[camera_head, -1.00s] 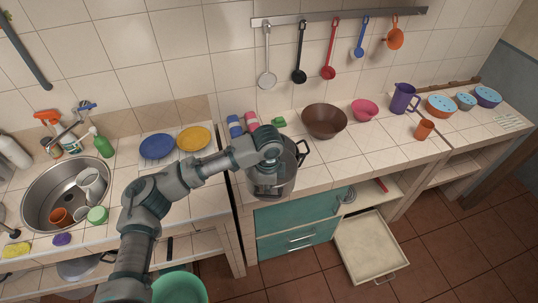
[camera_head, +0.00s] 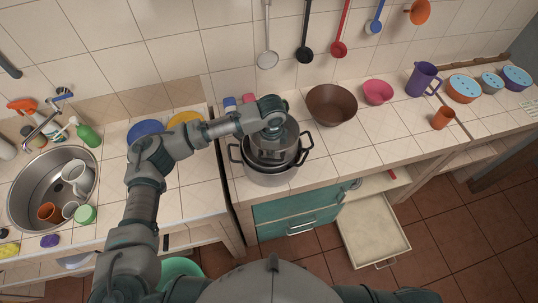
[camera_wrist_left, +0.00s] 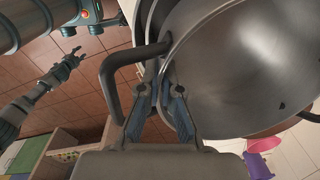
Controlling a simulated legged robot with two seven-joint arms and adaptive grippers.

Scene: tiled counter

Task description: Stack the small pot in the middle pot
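The metal pots stand at the counter's front edge in the head view. The outer pot (camera_head: 270,179), seemingly the middle pot, has dark loop handles on both sides. The small pot (camera_head: 291,153) is at its mouth, partly hidden by my left gripper (camera_head: 272,142); how deep it sits I cannot tell. In the left wrist view my left gripper (camera_wrist_left: 164,108) has one finger on each side of a pot rim, closed on the small pot (camera_wrist_left: 235,70). A black handle (camera_wrist_left: 108,85) is beside the fingers. My right gripper (camera_wrist_left: 74,56) hangs away from the pots, empty, fingers apart.
A brown bowl (camera_head: 332,105) and a pink bowl (camera_head: 377,92) stand right of the pots. Left are blue (camera_head: 145,130) and yellow (camera_head: 186,119) plates and a sink (camera_head: 30,190). An open drawer (camera_head: 374,238) juts out below the counter.

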